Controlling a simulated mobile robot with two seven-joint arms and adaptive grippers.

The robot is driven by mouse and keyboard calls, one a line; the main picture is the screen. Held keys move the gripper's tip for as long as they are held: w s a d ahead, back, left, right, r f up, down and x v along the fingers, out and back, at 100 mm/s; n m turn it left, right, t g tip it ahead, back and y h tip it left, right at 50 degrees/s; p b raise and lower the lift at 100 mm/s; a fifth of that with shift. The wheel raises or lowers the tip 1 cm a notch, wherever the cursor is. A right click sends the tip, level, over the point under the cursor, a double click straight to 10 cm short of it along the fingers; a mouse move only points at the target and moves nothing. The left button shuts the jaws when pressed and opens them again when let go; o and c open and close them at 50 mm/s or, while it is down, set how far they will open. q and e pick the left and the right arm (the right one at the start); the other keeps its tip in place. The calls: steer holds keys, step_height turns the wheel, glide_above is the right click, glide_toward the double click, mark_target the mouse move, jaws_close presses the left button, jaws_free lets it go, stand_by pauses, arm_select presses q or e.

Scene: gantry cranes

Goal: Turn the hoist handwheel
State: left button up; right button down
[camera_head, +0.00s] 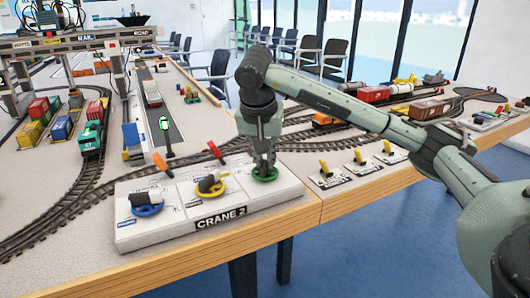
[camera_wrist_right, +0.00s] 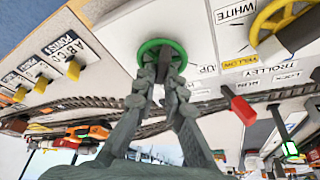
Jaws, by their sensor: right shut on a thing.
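The CRANE 2 panel (camera_head: 222,216) stands at the table's front edge and carries a blue, a yellow and a green handwheel. The green handwheel (camera_head: 265,177) is at the panel's right end, and a label reading UP is beside it in the wrist view. My right gripper (camera_head: 264,164) points down onto this wheel. In the right wrist view its fingertips (camera_wrist_right: 161,75) are closed at the middle of the green wheel (camera_wrist_right: 147,48), which hides its hub. The yellow handwheel (camera_head: 210,187) and blue handwheel (camera_head: 147,205) are untouched. My left gripper is not in view.
Several small yellow switches (camera_head: 358,156) sit on plates to the right of the panel. Train tracks with a green locomotive (camera_head: 91,139) run at the left, below a gantry crane (camera_head: 75,42).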

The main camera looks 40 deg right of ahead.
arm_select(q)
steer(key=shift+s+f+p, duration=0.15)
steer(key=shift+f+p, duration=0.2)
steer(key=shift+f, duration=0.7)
arm_select(e)
steer(key=shift+w+m+g, duration=0.1)
steer(key=shift+m+g, duration=0.2)
steer(key=shift+m, duration=0.8)
steer(key=c, duration=1.6)
jaws_free()
steer(key=shift+r, duration=0.1)
steer(key=v, duration=1.2)
steer(key=shift+a, duration=0.2)
